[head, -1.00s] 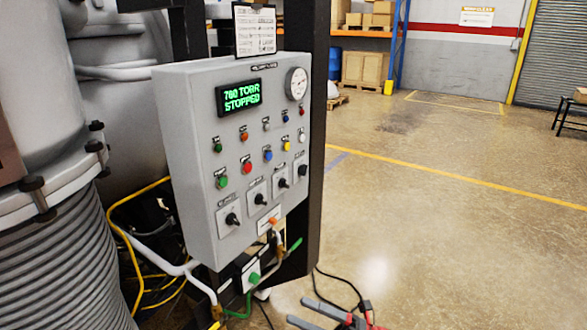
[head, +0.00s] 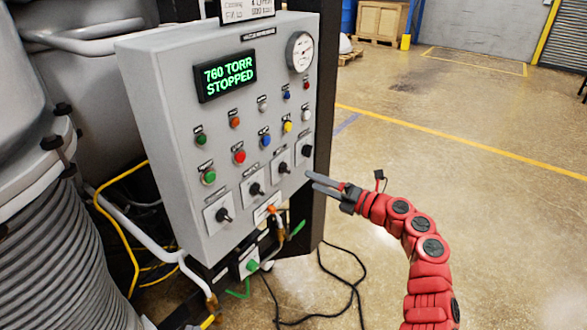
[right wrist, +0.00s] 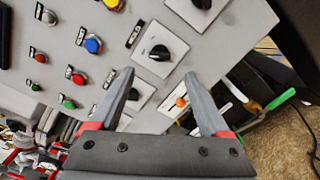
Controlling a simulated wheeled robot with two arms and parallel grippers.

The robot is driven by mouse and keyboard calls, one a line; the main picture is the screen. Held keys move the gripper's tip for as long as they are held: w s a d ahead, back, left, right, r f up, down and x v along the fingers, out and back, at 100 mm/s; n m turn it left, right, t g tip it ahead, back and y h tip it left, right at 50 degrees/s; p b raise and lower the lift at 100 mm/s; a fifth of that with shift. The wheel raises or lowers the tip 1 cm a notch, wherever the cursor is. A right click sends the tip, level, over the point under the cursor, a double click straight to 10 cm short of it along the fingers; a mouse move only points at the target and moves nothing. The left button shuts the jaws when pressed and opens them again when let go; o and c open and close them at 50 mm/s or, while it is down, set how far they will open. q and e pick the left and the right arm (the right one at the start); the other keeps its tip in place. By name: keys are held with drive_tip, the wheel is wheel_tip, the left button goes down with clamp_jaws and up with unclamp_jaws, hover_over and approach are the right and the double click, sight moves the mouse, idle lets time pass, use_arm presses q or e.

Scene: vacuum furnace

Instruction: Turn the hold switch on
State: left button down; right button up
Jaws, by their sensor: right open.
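The grey control panel (head: 190,100) carries a slanted row of black rotary switches on white plates along its lower part. From left they are the first switch (head: 223,214), second switch (head: 256,189), third switch (head: 283,167) and rightmost switch (head: 307,150). Their labels are too small to read, so I cannot tell which is the hold switch. My right gripper (head: 312,180) is open and empty, just right of the panel's lower right edge. In the right wrist view, the third switch (right wrist: 159,53) shows beyond the parted fingertips (right wrist: 157,74). My left gripper is out of view.
The green display (head: 229,75) reads 760 TORR STOPPED. Coloured buttons and a gauge (head: 300,52) sit above the switches. Cables lie on the floor. The floor to the right is open.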

sight(289, 170)
drive_tip(key=p+x, duration=0.1)
drive_tip(key=x, duration=0.7)
clamp_jaws()
idle(0.3)
